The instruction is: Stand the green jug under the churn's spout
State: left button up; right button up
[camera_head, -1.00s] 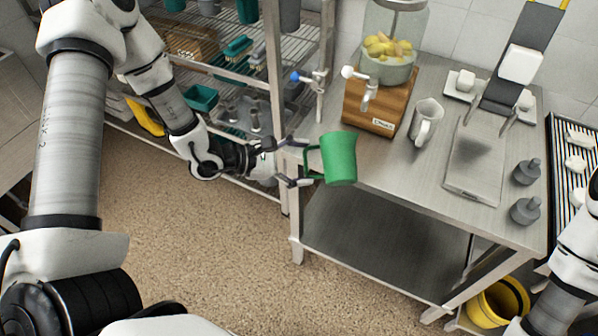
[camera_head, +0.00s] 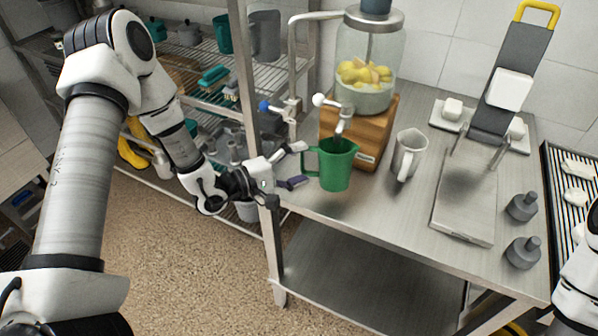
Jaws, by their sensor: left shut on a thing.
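The green jug (camera_head: 336,171) looks roughly upright, over the front left part of the steel table, with a shadow below it. It seems held a little above the top. My left gripper (camera_head: 293,166) is shut on its handle from the left. The churn is a glass jar (camera_head: 366,62) with yellow pieces inside, on a wooden base (camera_head: 376,130). Its spout (camera_head: 344,119) has a white knob and points down. In this view the spout's lower end overlaps the jug's mouth; the exact depth is hard to tell. My right gripper is out of view.
A steel jug (camera_head: 408,155) stands right of the churn. A flat steel plate (camera_head: 466,195) and grey weights (camera_head: 521,207) lie farther right. A pipe with a blue-knobbed tap (camera_head: 279,108) is left of the churn, by the wire shelves (camera_head: 200,50).

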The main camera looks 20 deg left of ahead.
pick_arm(q)
jog(key=shift+a+r+t+y+b, duration=0.15)
jog(key=shift+r+t+y+b, duration=0.25)
jog(key=shift+r, duration=0.3)
jog(key=shift+w+r+t+y, duration=0.3)
jog(key=shift+r+t, duration=0.1)
jog(key=shift+t, duration=0.1)
jog(key=shift+a, duration=0.1)
jog(key=shift+c, duration=0.5)
jog(key=shift+f+b, duration=0.45)
jog(key=shift+b, duration=0.05)
jog(key=shift+f+b, duration=1.6)
jog(key=shift+f, duration=1.2)
jog(key=shift+f+b, duration=0.5)
jog(key=o, duration=1.2)
jog(key=shift+s, duration=0.1)
